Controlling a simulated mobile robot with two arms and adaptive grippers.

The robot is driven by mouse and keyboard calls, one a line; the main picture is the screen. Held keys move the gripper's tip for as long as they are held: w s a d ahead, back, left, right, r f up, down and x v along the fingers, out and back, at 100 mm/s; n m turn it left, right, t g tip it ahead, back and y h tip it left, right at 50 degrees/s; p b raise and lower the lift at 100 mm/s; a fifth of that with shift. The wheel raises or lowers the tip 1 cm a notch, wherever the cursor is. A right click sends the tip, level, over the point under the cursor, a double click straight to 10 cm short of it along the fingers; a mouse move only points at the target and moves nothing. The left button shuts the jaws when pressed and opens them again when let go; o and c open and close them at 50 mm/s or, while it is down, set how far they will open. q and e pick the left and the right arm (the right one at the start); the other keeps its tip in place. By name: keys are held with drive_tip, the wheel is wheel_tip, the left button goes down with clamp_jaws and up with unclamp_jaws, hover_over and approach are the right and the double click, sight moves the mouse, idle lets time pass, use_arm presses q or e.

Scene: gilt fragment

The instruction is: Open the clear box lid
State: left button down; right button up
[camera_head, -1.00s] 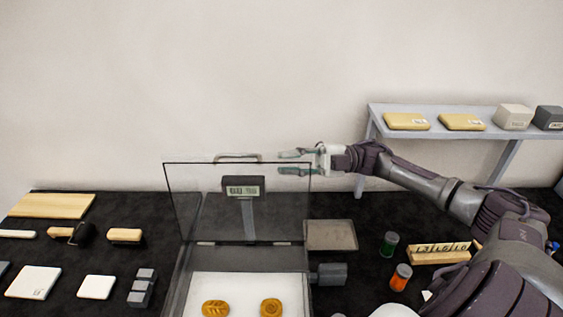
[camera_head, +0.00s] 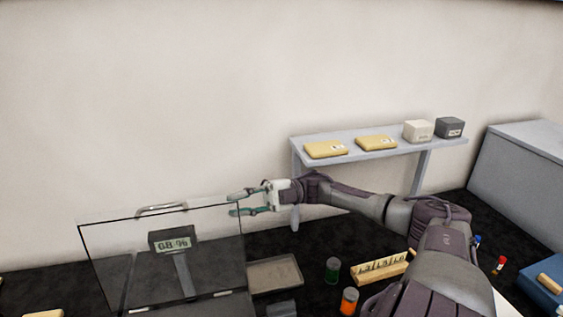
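The clear box lid (camera_head: 130,262) stands raised, nearly upright, at the lower left, with its handle (camera_head: 161,210) on the top edge. The box below it is mostly out of view; only its back edge shows at the bottom. My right gripper (camera_head: 233,204) is beside the lid's upper right corner, its two fingers spread apart with nothing between them. I cannot tell whether a finger touches the lid. My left gripper is not in view.
A display (camera_head: 173,242) reading about 68 % shows through the lid. A grey shelf (camera_head: 384,146) stands behind my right arm.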

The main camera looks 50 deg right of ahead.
drive_tip(key=b+v, duration=0.4)
drive_tip(key=v, duration=0.6)
drive_tip(key=shift+s+d+f, duration=0.25)
drive_tip(key=shift+s+f, duration=0.1)
drive_tip(key=shift+f, duration=0.05)
idle(0.4)
idle(0.7)
